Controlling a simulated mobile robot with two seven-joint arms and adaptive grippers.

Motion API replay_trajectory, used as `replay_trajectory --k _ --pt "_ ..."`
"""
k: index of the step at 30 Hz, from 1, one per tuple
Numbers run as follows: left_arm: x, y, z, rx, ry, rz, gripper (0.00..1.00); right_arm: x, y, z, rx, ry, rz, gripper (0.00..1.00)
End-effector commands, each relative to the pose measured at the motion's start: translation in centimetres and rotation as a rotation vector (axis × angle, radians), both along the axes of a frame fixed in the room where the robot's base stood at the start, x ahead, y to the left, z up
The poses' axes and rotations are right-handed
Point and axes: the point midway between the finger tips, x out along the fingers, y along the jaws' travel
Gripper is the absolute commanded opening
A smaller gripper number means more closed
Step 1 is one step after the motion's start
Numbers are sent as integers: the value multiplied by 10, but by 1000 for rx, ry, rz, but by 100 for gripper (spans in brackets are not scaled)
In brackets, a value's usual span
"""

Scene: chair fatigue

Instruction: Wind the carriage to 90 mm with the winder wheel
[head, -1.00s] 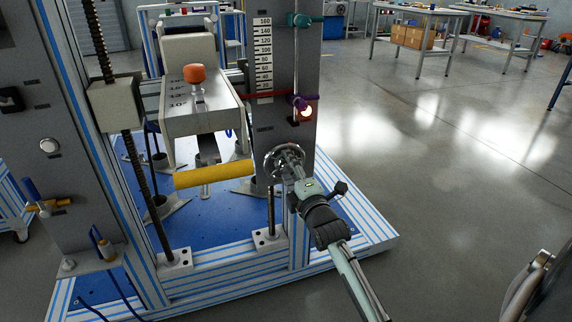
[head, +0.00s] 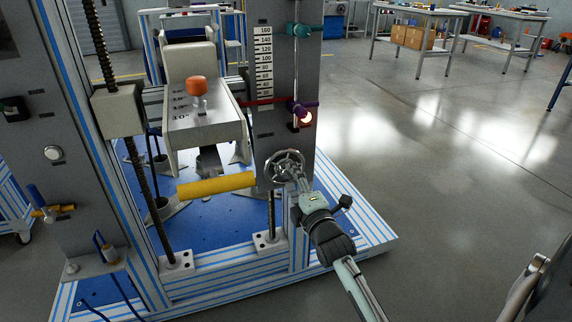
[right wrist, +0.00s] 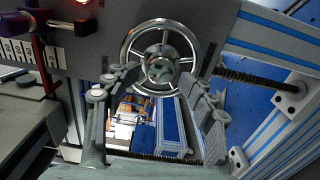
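The winder wheel (head: 284,159) is a shiny spoked handwheel on the grey panel, below the scale. It also shows in the right wrist view (right wrist: 160,28), straight ahead. My right gripper (head: 294,178) is at the lower part of the wheel. Its fingers are spread apart at the lower sides of the rim; I cannot tell whether they touch it. The white scale (head: 265,60) carries black numbers with 160 at the top. A red pointer bar (head: 262,102) lies near its lower end; its exact reading is too small to tell. My left gripper is not in view.
A teal clamp (head: 299,30) sits higher. Open floor lies to the right.

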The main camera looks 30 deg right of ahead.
Motion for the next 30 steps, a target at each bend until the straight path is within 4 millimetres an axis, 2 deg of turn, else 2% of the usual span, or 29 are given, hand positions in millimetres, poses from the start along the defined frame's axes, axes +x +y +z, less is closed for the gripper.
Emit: replay_trajectory --k 4,13,21,30 --pt "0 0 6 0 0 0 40 -12 3 0 -1 1 0 53" --pt "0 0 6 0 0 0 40 -13 3 0 -4 2 0 53" --pt "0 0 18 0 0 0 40 -13 3 1 -275 67 1 53" --pt "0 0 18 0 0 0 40 -13 3 0 -317 77 1 53"
